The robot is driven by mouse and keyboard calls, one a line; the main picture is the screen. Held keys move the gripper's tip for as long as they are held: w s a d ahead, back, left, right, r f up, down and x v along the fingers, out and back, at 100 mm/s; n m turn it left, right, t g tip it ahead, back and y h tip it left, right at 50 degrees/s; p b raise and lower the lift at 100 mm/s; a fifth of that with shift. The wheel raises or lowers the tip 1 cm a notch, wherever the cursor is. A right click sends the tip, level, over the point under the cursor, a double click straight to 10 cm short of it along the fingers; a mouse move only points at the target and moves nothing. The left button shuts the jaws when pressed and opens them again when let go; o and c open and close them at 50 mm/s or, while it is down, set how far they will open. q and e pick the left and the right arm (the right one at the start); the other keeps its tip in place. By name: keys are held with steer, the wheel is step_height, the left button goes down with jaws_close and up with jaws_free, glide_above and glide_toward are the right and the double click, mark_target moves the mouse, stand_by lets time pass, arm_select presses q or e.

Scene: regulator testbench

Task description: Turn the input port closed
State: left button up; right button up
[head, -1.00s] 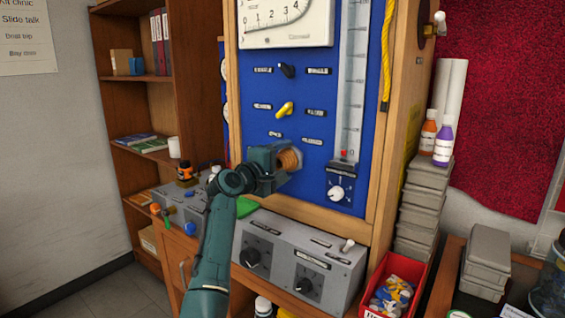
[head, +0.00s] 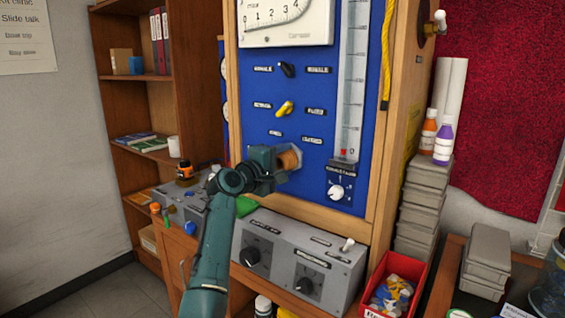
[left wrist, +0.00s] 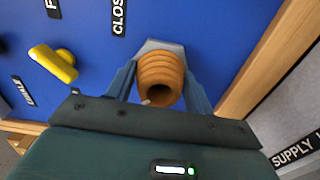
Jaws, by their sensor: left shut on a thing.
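The input port is a ribbed orange-brown knob (left wrist: 160,78) on a grey hexagonal base, fixed to the blue panel (head: 245,150). It also shows in the head view (head: 289,160). My left gripper (head: 284,162) is at the knob, with one finger on each side of it in the left wrist view (left wrist: 158,88), shut on it. A label reading "CLOS", cut off at the edge (left wrist: 119,14), sits on the panel above and left of the knob. My right gripper is in neither view.
A yellow lever (head: 285,108) and a black knob (head: 286,70) sit above the port. A white knob (head: 336,192) is at its lower right. A grey control box (head: 300,262) stands below, and a red bin (head: 372,300) stands right of it.

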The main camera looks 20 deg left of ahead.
arm_select(q)
steer(key=shift+f, duration=0.1)
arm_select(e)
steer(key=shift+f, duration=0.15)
arm_select(q)
steer(key=m+b, duration=0.1)
steer(key=m, duration=0.2)
steer(key=shift+a, duration=0.1)
steer(key=m+b, duration=0.1)
steer(key=m, duration=0.2)
steer(key=m+b, duration=0.1)
steer(key=m, duration=0.1)
steer(key=shift+m, duration=0.4)
steer(key=m+b, duration=0.1)
steer(key=m, duration=0.2)
steer(key=shift+m, duration=0.3)
steer(key=m, duration=0.3)
steer(key=shift+m, duration=0.3)
steer(key=shift+m+b, duration=0.3)
steer(key=shift+m, duration=0.4)
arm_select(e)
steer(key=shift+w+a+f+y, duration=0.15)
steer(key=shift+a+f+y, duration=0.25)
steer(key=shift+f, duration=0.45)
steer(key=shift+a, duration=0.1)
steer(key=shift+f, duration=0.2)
